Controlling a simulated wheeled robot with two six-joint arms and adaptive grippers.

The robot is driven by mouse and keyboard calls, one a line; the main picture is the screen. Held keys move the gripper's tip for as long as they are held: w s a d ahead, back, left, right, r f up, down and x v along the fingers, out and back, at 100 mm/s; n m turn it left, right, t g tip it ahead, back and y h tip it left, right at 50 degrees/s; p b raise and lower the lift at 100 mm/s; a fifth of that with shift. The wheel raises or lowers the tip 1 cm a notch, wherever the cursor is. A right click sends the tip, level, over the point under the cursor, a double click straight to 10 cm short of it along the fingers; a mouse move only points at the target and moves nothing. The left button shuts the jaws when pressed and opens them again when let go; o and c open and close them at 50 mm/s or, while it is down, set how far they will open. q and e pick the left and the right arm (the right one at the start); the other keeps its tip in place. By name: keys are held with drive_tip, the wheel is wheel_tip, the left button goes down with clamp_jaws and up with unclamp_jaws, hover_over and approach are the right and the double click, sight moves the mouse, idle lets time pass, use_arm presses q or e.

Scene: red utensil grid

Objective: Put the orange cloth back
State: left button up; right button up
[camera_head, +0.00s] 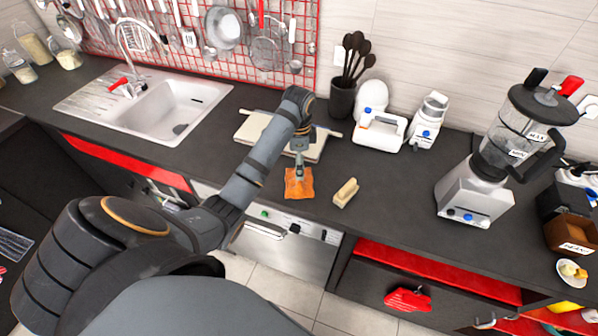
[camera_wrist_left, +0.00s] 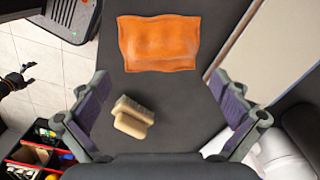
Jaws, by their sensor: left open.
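The orange cloth (camera_head: 293,188) lies flat on the dark counter near its front edge. It shows whole in the left wrist view (camera_wrist_left: 160,44), with slightly wavy edges. My left gripper (camera_head: 299,172) is pointed down by the cloth in the head view.
A wooden brush (camera_head: 346,193) lies right of the cloth. A pale board (camera_head: 252,130) lies behind, partly hidden by my arm. The sink (camera_head: 190,108) is to the left, a blender (camera_head: 476,185) to the right. Bare counter lies between brush and blender.

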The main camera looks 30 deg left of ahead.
use_arm(q)
wheel_tip(320, 180, up, 5)
drive_tip(key=p, duration=0.3)
drive_tip(key=shift+s, duration=0.1)
use_arm(e)
wheel_tip(320, 180, up, 4)
drive_tip(key=shift+r, duration=0.15)
use_arm(q)
drive_tip(key=shift+f, duration=0.15)
